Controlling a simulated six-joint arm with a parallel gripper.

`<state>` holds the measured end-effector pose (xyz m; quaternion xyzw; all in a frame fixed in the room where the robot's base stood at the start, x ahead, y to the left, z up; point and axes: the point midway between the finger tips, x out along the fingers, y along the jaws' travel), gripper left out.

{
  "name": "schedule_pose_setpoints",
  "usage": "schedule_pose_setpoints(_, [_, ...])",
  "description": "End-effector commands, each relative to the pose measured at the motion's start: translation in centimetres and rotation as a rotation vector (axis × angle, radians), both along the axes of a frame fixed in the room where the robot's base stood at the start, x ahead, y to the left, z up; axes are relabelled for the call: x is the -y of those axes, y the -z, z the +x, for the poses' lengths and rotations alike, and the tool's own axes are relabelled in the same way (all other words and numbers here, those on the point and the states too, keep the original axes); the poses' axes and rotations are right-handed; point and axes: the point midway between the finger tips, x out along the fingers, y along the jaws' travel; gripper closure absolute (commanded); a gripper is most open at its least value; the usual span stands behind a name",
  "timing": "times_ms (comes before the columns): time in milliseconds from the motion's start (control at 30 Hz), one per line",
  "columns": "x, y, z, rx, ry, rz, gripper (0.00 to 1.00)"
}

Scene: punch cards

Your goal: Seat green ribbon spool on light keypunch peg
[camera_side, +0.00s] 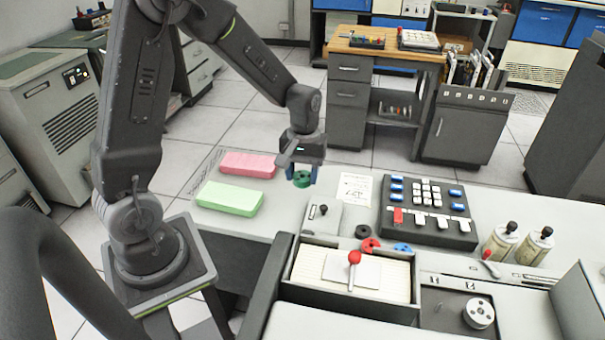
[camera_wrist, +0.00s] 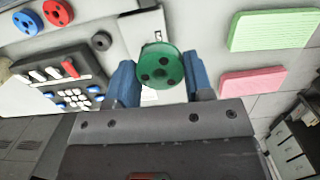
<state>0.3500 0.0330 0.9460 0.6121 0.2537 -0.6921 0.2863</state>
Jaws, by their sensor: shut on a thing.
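My gripper (camera_side: 302,172) is shut on the green ribbon spool (camera_side: 302,180), held between its blue fingers above the light table. In the wrist view the spool (camera_wrist: 160,65) faces the camera, a green disc with dark holes, between the fingers of my gripper (camera_wrist: 160,72). A thin light upright pin (camera_side: 438,307) stands on the dark keypunch deck (camera_side: 455,298) at lower right, beside a silver hub (camera_side: 480,313). I cannot tell for certain whether this pin is the light keypunch peg. My gripper is well to the left of and behind it.
Red (camera_side: 370,245) and blue (camera_side: 403,248) spools and a black ring (camera_side: 362,231) lie near the card tray (camera_side: 290,268), which has a red-knobbed lever (camera_side: 354,258). A keypad (camera_side: 428,212), two bottles (camera_side: 500,243), and pink (camera_side: 248,165) and green (camera_side: 230,198) card stacks surround the area.

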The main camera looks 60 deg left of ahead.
Motion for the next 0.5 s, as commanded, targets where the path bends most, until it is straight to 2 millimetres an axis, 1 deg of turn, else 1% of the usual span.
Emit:
schedule_pose_setpoints(67, [0.0, -1.2, 0.1, 0.006, 0.001, 0.002, 0.75])
schedule_pose_setpoints(167, [0.0, -3.4, 0.1, 0.008, 0.000, 0.003, 0.75])
schedule_pose_setpoints(300, [0.0, -6.8, 0.1, 0.008, 0.000, 0.003, 0.75])
schedule_pose_setpoints(500, [0.0, -10.9, 0.1, 0.007, 0.000, 0.001, 0.75])
